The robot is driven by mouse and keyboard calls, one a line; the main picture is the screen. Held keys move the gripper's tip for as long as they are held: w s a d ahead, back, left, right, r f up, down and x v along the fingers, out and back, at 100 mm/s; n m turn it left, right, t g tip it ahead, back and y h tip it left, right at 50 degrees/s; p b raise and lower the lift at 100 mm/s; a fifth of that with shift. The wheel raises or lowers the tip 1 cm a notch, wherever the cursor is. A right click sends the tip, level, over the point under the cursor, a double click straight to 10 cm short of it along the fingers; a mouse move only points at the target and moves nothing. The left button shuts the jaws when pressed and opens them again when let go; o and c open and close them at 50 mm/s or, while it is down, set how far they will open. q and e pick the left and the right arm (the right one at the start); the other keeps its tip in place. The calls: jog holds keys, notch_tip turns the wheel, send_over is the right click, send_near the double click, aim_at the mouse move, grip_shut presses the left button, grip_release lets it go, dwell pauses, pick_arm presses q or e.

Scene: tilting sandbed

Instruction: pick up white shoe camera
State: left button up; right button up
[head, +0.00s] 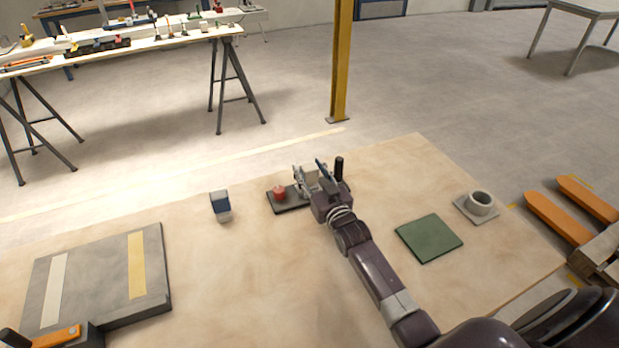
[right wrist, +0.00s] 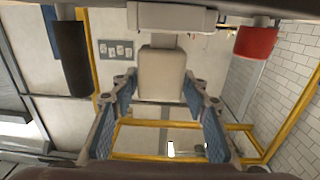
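A white block-like thing (head: 312,181), which I take to be the white shoe camera, stands at the dark tray (head: 290,207), partly hidden by my gripper. In the right wrist view the white block (right wrist: 162,73) shows between the fingertips, with a white bar beside it at the top edge. My right gripper (head: 311,166) is open around the block; I cannot tell whether either finger touches it. A red cylinder (head: 279,193) stands on the tray to the left, and a black cylinder (head: 339,168) to the right. My left gripper is not in view.
A dark blue and grey block (head: 221,206) lies left of the tray. A green square plate (head: 429,238) and a grey ring on a base (head: 479,204) are to the right. A grey slab (head: 100,276) with two strips lies left. The tabletop between is clear.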

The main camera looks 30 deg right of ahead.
jog(key=c, duration=0.7)
jog(key=shift+c, duration=0.9)
jog(key=shift+r, duration=0.15)
